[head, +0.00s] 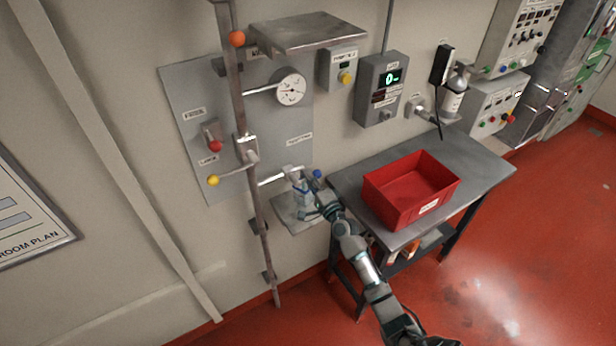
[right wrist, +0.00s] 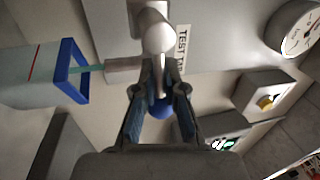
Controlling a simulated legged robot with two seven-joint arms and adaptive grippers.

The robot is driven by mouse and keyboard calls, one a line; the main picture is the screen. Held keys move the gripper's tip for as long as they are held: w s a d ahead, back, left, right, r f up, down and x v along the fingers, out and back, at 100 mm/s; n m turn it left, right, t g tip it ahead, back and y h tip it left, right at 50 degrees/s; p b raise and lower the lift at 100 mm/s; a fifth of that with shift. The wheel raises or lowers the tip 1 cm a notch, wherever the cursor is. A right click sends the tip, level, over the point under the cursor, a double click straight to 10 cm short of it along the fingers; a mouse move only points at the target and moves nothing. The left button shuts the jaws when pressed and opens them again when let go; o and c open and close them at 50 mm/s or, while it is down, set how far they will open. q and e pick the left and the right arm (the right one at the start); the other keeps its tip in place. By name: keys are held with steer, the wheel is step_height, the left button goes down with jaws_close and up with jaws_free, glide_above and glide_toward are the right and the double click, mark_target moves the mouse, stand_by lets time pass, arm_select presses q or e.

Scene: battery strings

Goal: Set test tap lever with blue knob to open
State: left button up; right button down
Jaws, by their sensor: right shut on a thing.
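The test tap (head: 293,170) sticks out low on the wall panel. Its lever ends in a blue knob (head: 317,174), to the right of the tap body. My right gripper (head: 316,190) is at the lever. In the right wrist view, the fingers of my right gripper (right wrist: 160,98) are closed on either side of the lever, with the blue knob (right wrist: 162,109) between them. A clear container with a blue rim (right wrist: 72,72) is below the spout (right wrist: 124,69). A teal strip runs from the spout to the container. My left gripper is out of view.
A vertical pipe (head: 250,190) with a yellow-knobbed lever stands left of the tap. A red bin (head: 395,210) sits on the grey table (head: 480,168) to the right.

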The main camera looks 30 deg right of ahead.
steer(key=shift+d+f+m, duration=0.1)
steer(key=shift+f+m, duration=0.15)
steer(key=shift+m, duration=0.15)
steer(key=c, duration=1.3)
jaws_free()
steer(key=shift+o, duration=0.4)
steer(key=shift+w+d, duration=0.1)
steer(key=v, duration=1.2)
steer(key=shift+f, duration=0.1)
